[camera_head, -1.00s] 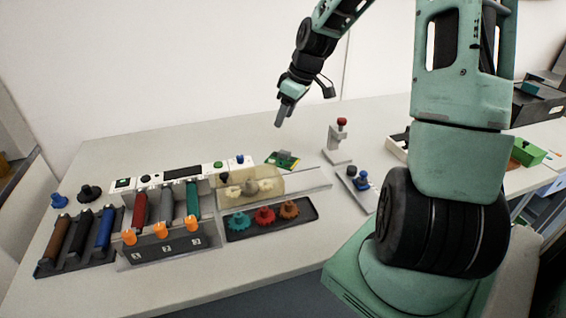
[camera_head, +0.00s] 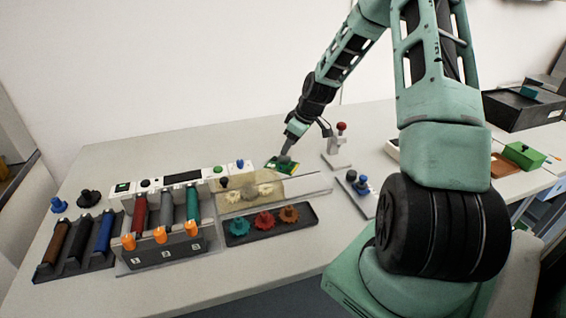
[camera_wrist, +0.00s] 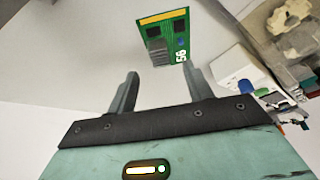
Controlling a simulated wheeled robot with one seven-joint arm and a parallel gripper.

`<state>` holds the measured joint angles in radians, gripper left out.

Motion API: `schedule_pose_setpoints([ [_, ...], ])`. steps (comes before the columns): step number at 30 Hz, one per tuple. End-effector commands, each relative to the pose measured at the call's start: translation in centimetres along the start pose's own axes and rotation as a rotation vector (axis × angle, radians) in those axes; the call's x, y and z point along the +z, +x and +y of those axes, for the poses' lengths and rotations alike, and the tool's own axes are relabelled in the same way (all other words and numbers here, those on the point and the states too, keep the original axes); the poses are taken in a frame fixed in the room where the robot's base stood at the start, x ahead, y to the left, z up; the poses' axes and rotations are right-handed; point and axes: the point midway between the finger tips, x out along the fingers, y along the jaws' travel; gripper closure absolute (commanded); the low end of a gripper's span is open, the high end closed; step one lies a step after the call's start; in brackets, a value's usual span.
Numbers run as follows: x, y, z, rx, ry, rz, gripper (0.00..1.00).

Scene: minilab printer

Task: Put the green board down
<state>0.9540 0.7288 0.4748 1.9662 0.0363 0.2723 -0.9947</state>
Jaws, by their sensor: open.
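The green board (camera_head: 282,166) lies on the table behind the clear-covered gear tray at the printer's right end. In the wrist view the green board (camera_wrist: 168,38) shows a grey finned block, dark chips and the white marking "56". My gripper (camera_head: 288,152) is just above the board in the head view and hides part of it. In the wrist view my gripper (camera_wrist: 160,85) is open, with nothing between its fingers. The board is beyond the fingertips there, apart from them.
The printer (camera_head: 165,220) with coloured rollers and orange knobs stands to the left. A dark tray (camera_head: 236,238) holds teal, red and brown gears in front. A red-knobbed stand (camera_head: 337,150) is right of the board. The table behind the printer is clear.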

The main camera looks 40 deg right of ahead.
Motion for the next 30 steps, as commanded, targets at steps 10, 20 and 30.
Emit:
schedule_pose_setpoints([
  [10, -0.5, 3.7, 0.0, -0.002, 0.0, -0.001, 0.49],
  [20, -0.4, 5.5, 0.1, 0.001, 0.0, 0.0, 0.49],
  [30, -0.4, 5.5, 0.1, 0.001, 0.0, 0.0, 1.0],
])
